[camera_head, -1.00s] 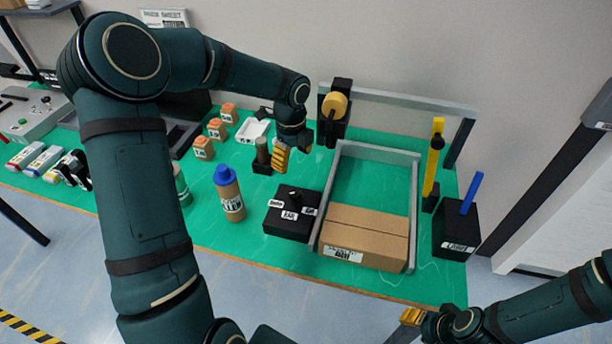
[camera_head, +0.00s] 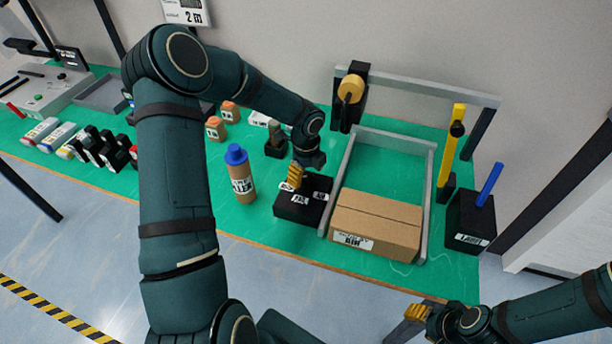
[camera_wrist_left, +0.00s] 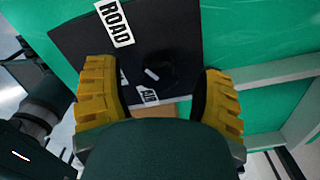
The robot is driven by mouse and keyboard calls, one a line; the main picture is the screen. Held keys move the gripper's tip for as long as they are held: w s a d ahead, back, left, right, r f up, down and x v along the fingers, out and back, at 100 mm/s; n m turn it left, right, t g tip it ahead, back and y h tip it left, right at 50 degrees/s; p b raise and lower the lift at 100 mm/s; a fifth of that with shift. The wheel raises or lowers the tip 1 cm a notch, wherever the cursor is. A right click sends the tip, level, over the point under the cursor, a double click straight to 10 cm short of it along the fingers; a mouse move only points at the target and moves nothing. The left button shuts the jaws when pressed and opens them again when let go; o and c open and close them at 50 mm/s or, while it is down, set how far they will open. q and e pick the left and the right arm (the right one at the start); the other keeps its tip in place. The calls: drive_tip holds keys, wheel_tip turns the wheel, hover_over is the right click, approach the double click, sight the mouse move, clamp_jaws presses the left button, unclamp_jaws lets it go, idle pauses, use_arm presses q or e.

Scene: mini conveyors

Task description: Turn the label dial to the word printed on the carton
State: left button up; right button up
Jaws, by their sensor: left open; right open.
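The black dial box (camera_head: 299,213) stands on the green bench left of the carton. My left gripper (camera_head: 292,184) is over its top, open, and hides the knob in the head view. In the left wrist view the dark knob (camera_wrist_left: 157,70) lies between the two spread yellow fingers, its pale pointer mark visible. I cannot tell whether a finger touches it. A ROAD label (camera_wrist_left: 115,22) and an AIR label (camera_wrist_left: 148,96) show; another label is partly hidden by a finger. The carton (camera_head: 375,220) has a front label (camera_head: 353,241) too small to read surely. My right gripper (camera_head: 412,318) is open, off the bench's front edge.
A grey rail frame (camera_head: 429,180) surrounds the carton. A blue-capped bottle (camera_head: 241,178) stands left of the dial box. A black box with a blue lever (camera_head: 488,185) and a yellow post (camera_head: 449,150) stand at the right. Orange blocks (camera_head: 216,128) stand behind.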

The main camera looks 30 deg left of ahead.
use_arm(q)
drive_tip(key=shift+f, duration=0.25)
drive_tip(key=c, duration=1.2)
